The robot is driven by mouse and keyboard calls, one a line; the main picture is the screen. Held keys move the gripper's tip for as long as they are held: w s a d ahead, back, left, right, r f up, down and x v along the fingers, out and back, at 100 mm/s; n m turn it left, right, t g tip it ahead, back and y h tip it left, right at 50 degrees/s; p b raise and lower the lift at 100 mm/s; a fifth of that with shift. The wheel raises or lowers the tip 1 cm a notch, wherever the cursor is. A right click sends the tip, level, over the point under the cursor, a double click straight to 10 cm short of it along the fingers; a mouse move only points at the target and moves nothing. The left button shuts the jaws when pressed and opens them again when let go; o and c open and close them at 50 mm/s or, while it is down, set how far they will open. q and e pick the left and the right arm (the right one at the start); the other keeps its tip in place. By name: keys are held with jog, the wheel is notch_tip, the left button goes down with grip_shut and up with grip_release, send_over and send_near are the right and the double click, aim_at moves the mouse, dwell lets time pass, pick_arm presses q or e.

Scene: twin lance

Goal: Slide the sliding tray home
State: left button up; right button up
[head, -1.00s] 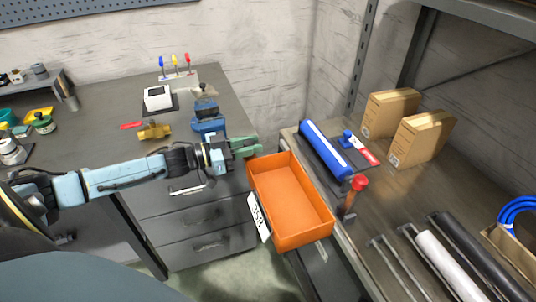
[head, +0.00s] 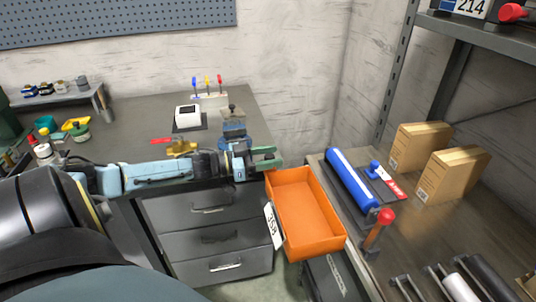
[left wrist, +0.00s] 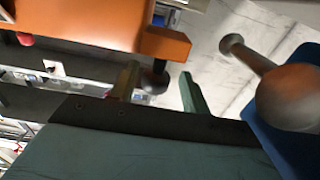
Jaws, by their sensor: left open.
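The orange tray (head: 308,205), open-topped with a white label reading 358, sits between the grey workbench and the shelf bench. I take it to be the sliding tray. My left gripper (head: 270,158) has green fingers and is open at the tray's far left corner, beside the bench's right edge. In the left wrist view an orange wall (left wrist: 95,22) fills the upper left, just beyond the open fingers (left wrist: 158,92). I cannot tell whether a finger touches it. No gripper is closed on the tray. My right gripper is not in view.
A blue vise (head: 233,125) stands close behind my left gripper; its round-ended handle (left wrist: 285,90) looms in the wrist view. A blue roll (head: 350,178) and a red-headed tool (head: 378,228) lie right of the tray. Drawers (head: 215,235) sit below the bench.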

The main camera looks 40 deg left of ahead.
pick_arm(q)
jog(key=shift+s, duration=0.1)
jog(key=p+v, duration=0.3)
jog(key=v, duration=1)
jog(key=shift+a, duration=0.15)
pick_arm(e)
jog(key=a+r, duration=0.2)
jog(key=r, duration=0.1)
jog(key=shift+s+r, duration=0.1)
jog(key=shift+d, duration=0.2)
pick_arm(q)
jog(key=shift+f, duration=0.15)
